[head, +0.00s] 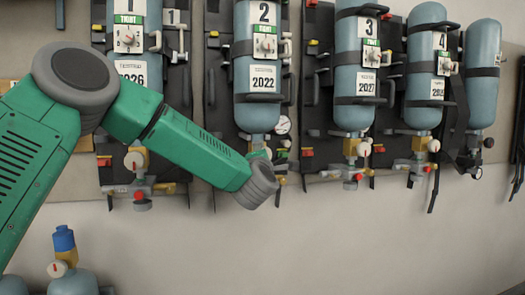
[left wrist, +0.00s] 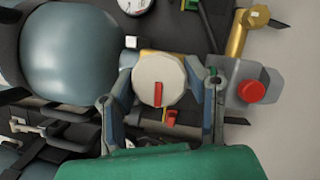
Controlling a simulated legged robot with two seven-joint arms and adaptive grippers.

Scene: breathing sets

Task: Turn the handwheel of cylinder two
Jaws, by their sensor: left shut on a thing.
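Cylinder two (head: 256,70) is a blue-grey cylinder with a "2" label, hung upright on the wall rack; its body also shows in the left wrist view (left wrist: 70,50). Its handwheel (left wrist: 158,80) is a round off-white knob with a red mark, seen in the left wrist view. My left gripper (left wrist: 160,88) has one finger on each side of the handwheel and is shut on it. My right gripper is not in view.
Cylinder one (head: 130,60) hangs to the left; cylinder three (head: 356,75) and others hang to the right. A gauge (head: 282,125) and a red knob (left wrist: 251,91) sit close to the handwheel. Another cylinder with a blue cap (head: 64,240) stands low left. The wall below is clear.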

